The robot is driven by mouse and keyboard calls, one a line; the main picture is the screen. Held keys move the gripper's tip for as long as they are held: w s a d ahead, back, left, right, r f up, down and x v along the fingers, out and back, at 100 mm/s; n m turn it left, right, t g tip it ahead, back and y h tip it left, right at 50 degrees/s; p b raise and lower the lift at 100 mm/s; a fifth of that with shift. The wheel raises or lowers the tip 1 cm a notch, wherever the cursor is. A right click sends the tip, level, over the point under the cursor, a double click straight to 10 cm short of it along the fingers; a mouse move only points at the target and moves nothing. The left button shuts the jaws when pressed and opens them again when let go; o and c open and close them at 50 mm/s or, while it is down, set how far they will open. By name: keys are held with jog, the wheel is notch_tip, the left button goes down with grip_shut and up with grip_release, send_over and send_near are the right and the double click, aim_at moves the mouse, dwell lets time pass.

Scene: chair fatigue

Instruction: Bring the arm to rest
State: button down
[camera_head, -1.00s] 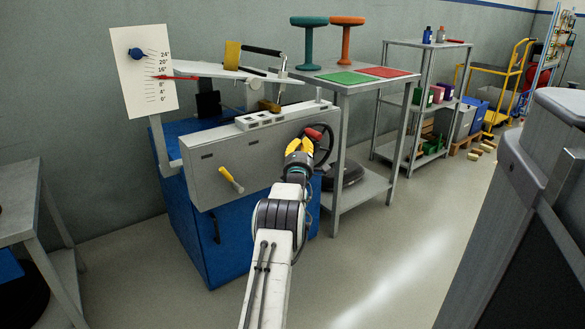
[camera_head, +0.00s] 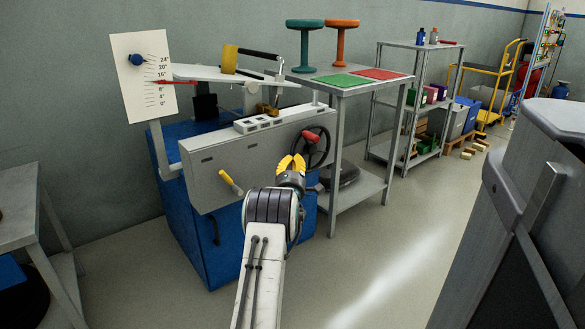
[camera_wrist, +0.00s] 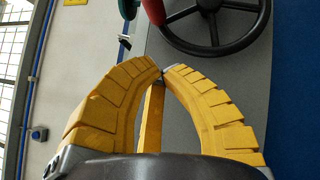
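My gripper (camera_head: 291,160) is in the middle of the head view, in front of the grey panel of a blue test machine (camera_head: 240,235). It is apart from the machine's black handwheel (camera_head: 327,150) and the wheel's red knob (camera_head: 311,136). In the wrist view my gripper's yellow fingers (camera_wrist: 161,70) arch together, with their tips very close. The head view shows a notch between them, so whether they are fully shut is unclear. Nothing is visibly held. The handwheel (camera_wrist: 212,22) lies beyond the fingertips. A yellow bar (camera_wrist: 152,118) shows between the fingers.
A yellow-handled lever (camera_head: 230,182) sticks out of the panel. A metal table (camera_head: 340,89) with two stools stands to the right, and a shelf (camera_head: 420,46) behind it. A grey cabinet (camera_head: 530,200) stands at near right. The floor (camera_head: 380,245) between is clear.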

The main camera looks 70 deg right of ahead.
jog(key=shift+p+v, duration=0.4)
jog(key=shift+v, duration=1.6)
jog(key=shift+r, duration=0.15)
